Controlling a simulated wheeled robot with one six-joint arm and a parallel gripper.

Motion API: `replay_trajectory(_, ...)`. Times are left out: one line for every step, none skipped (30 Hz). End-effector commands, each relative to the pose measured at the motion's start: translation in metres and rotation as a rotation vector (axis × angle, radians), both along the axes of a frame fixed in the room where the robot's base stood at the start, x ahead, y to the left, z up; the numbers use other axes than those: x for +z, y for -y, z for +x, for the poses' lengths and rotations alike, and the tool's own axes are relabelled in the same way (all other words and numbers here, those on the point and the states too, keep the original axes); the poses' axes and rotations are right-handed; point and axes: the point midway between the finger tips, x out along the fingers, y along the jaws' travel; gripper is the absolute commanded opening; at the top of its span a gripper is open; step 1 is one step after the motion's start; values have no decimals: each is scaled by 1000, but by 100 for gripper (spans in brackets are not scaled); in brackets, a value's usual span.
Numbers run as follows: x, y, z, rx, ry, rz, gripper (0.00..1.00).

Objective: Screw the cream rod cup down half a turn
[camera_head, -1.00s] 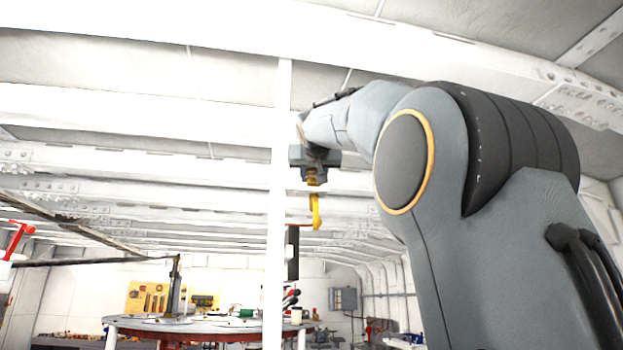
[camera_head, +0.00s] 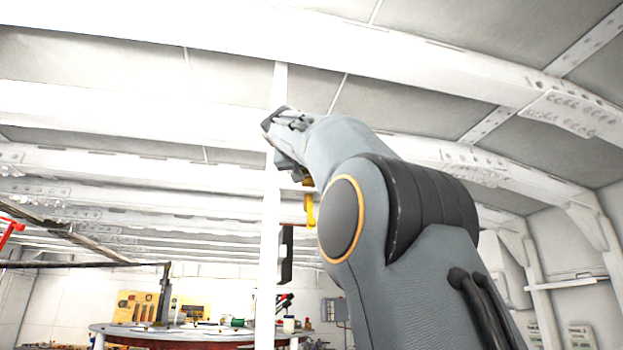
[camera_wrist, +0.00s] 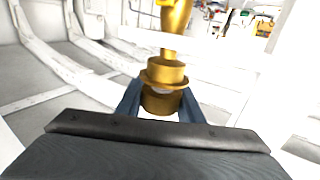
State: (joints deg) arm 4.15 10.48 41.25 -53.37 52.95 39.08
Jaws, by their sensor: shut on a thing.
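In the wrist view, a brass-gold round piece (camera_wrist: 163,77) with a flared collar sits between the two dark blue fingers of my gripper (camera_wrist: 160,104). The fingers are shut on its lower part. A narrower gold stem (camera_wrist: 174,40) runs up from the collar. In the head view, my gripper (camera_head: 307,180) is high beside the white post, partly hidden by my arm. A yellow hook-like piece (camera_head: 309,210) shows just below it. I cannot clearly pick out a cream-coloured rod cup; the held piece looks gold.
A white post (camera_head: 271,230) stands close by on the left, with a dark box (camera_head: 286,255) beside it. White ceiling beams (camera_head: 130,115) run overhead. A round table (camera_head: 190,335) with small items stands lower at the back.

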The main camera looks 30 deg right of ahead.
Motion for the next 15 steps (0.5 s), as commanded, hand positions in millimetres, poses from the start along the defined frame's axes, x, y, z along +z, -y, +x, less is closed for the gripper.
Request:
replay_trajectory(2,0,-1,0,2,-2,11)
replay_trajectory(2,0,-1,0,2,-2,11)
replay_trajectory(2,0,-1,0,2,-2,11)
replay_trajectory(2,0,-1,0,2,-2,11)
replay_trajectory(2,0,-1,0,2,-2,11)
replay_trajectory(2,0,-1,1,2,-2,11)
replay_trajectory(2,0,-1,1,2,-2,11)
replay_trajectory(2,0,-1,1,2,-2,11)
replay_trajectory(2,0,-1,1,2,-2,39)
replay_trajectory(2,0,-1,1,2,-2,44)
replay_trajectory(2,0,-1,1,2,-2,49)
replay_trajectory(1,0,-1,1,2,-2,52)
replay_trajectory(1,0,-1,1,1,-1,52)
replay_trajectory(1,0,-1,1,1,-1,52)
replay_trajectory(1,0,-1,1,1,-1,52)
